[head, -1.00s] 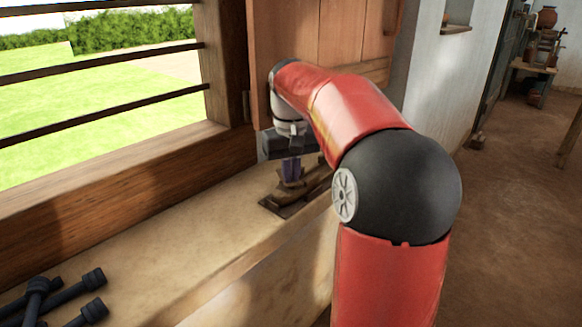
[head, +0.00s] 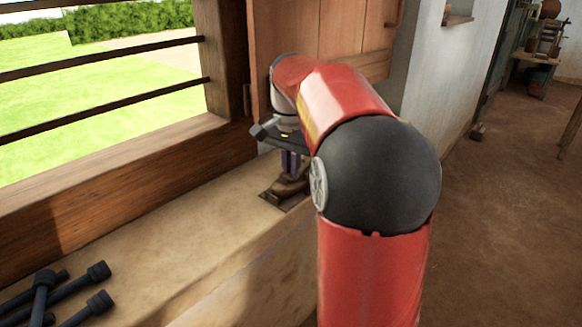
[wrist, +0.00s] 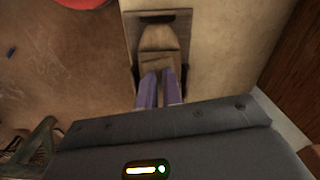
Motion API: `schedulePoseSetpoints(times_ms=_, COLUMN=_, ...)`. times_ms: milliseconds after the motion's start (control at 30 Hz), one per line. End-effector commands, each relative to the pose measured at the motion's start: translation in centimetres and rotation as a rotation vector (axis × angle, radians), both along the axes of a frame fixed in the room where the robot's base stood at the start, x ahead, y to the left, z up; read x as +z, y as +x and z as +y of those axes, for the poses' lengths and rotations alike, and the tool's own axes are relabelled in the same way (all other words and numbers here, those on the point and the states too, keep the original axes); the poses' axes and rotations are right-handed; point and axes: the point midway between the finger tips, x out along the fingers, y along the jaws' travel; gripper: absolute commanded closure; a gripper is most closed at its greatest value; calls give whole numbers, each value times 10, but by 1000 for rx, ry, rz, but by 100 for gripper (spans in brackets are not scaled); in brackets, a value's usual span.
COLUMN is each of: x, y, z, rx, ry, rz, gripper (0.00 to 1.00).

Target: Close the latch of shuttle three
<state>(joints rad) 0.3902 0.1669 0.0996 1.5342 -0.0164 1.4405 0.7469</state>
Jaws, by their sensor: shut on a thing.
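A brown wooden shuttle (head: 286,190) sits in a dark flat holder (head: 273,199) on the sill ledge. In the wrist view the shuttle (wrist: 159,42) points its blunt wooden end up the picture, inside the holder (wrist: 131,29). My gripper (head: 290,173) reaches down onto it from above, its purple fingers close together. In the wrist view my gripper (wrist: 160,74) has its fingertips at the near part of the wood and is shut on it. I cannot make out the latch as a separate part; the fingers and gripper body hide the near end of the shuttle.
Several dark rods with knobbed ends (head: 72,290) lie on the ledge (head: 165,240) at the lower left. A barred window (head: 110,100) and a wooden shutter (head: 345,40) stand behind. The ledge between rods and holder is clear. Open earthen floor (head: 500,220) lies to the right.

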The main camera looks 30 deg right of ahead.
Motion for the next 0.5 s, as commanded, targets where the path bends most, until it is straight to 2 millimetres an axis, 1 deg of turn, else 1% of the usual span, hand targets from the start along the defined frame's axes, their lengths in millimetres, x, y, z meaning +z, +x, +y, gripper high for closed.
schedulePoseSetpoints(times_ms=200, x=0, y=0, z=0, rx=-114, ry=0, rz=1, gripper=100)
schedulePoseSetpoints(times_ms=500, x=-1, y=0, z=0, rx=-184, ry=0, rz=2, gripper=100)
